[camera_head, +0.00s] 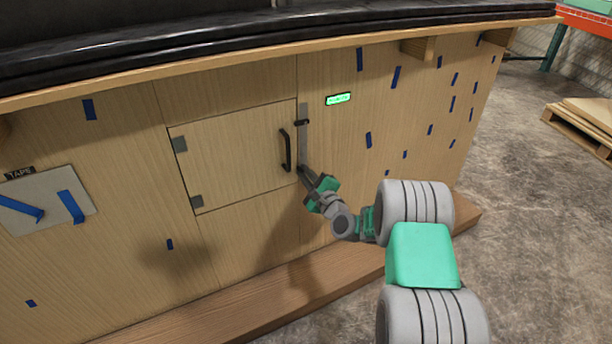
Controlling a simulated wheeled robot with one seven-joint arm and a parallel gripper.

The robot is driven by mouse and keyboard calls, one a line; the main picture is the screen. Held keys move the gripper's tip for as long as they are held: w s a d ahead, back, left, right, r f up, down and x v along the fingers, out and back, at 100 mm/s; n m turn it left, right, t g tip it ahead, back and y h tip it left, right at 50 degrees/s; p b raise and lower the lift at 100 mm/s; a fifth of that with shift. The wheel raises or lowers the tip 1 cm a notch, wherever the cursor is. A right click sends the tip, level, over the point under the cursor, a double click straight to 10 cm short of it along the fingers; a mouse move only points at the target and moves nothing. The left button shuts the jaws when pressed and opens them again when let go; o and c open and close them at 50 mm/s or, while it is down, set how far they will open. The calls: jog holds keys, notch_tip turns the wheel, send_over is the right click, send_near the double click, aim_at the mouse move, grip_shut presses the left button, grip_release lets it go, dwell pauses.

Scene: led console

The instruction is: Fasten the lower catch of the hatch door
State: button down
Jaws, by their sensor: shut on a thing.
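The hatch door (232,152) is a square plywood panel in the wooden console front. It sits flush in its frame and looks closed, with hinges on its left edge. A dark vertical handle (286,150) is near its right edge. A grey strip (304,138) runs down the frame beside the door, and the dark upper catch (301,122) lies across it. My gripper (305,173) is at the lower end of this strip, by the door's lower right edge. It is shut on the lower catch, which its fingers largely hide; the catch's exact angle cannot be told.
A lit green label (338,99) is right of the upper catch. Blue tape pieces dot the console. A wooden ledge (260,300) runs along its foot. A black padded rim (200,50) overhangs above. Open concrete floor (530,210) and a pallet (580,130) are right.

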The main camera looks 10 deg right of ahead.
jog(key=shift+a+f+n+b, duration=0.15)
jog(key=shift+n+b, duration=0.4)
jog(key=shift+n, duration=0.6)
jog(key=shift+d+f+n+b, duration=0.15)
jog(key=shift+n+b, duration=0.4)
jog(key=shift+n, duration=0.65)
jog(key=shift+a+f+n+b, duration=0.2)
jog(key=shift+n+b, duration=0.35)
jog(key=shift+n, duration=0.6)
jog(key=c, duration=1.5)
grip_release()
jog(key=shift+o, duration=0.2)
jog(key=shift+s+r, duration=0.1)
jog(key=p+v, duration=0.1)
jog(key=v, duration=0.6)
jog(key=shift+s+p, duration=0.35)
